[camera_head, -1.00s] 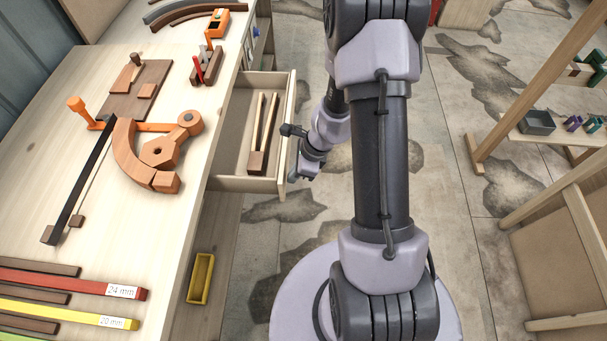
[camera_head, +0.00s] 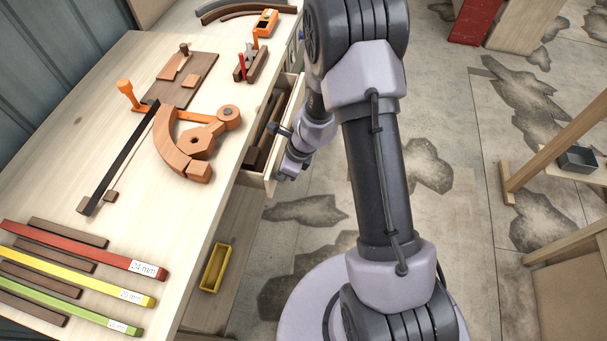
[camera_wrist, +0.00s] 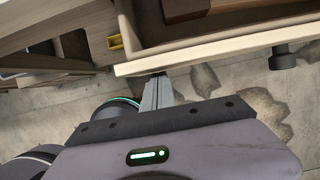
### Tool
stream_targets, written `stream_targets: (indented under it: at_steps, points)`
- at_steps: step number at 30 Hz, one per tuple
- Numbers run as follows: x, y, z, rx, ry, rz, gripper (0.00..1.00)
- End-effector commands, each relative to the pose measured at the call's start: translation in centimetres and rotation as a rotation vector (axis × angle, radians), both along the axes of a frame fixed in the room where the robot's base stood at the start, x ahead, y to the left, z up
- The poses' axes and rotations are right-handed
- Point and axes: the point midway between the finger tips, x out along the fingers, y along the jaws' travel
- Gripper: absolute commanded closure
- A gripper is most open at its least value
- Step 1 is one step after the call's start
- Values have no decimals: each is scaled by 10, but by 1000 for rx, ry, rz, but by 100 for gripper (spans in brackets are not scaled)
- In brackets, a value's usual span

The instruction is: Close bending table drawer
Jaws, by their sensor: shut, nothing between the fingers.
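The wooden drawer (camera_head: 255,180) of the workbench is partly open on the bench's right side. Dark wooden pieces lie inside it, and my arm hides part of its front. In the wrist view, the drawer's pale front panel (camera_wrist: 215,52) runs across the picture, with a dark round knob (camera_wrist: 282,57) on its outer face. My gripper (camera_wrist: 158,82) is shut and empty, its tips at the lower edge of the front panel, left of the knob. I cannot tell whether they touch. In the head view my gripper (camera_head: 284,172) is at the drawer's near front corner.
The bench top (camera_head: 75,125) holds an orange bending jig (camera_head: 180,150), a dark bar and colored strips (camera_head: 85,250) with labels. A yellow bin (camera_head: 215,267) sits on the lower shelf. A wooden rack (camera_head: 545,145) stands at the right. The floor between is clear.

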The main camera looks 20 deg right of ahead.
Motion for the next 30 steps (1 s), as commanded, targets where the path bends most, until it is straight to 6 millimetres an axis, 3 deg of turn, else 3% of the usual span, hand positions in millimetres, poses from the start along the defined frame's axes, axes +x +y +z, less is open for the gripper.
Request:
stream_targets:
  at_steps: [6,12,30]
  points:
    - [23,35,3,-1,0,3,100]
    - [37,54,2,0,0,1,100]
    - [43,62,0,-1,0,0,100]
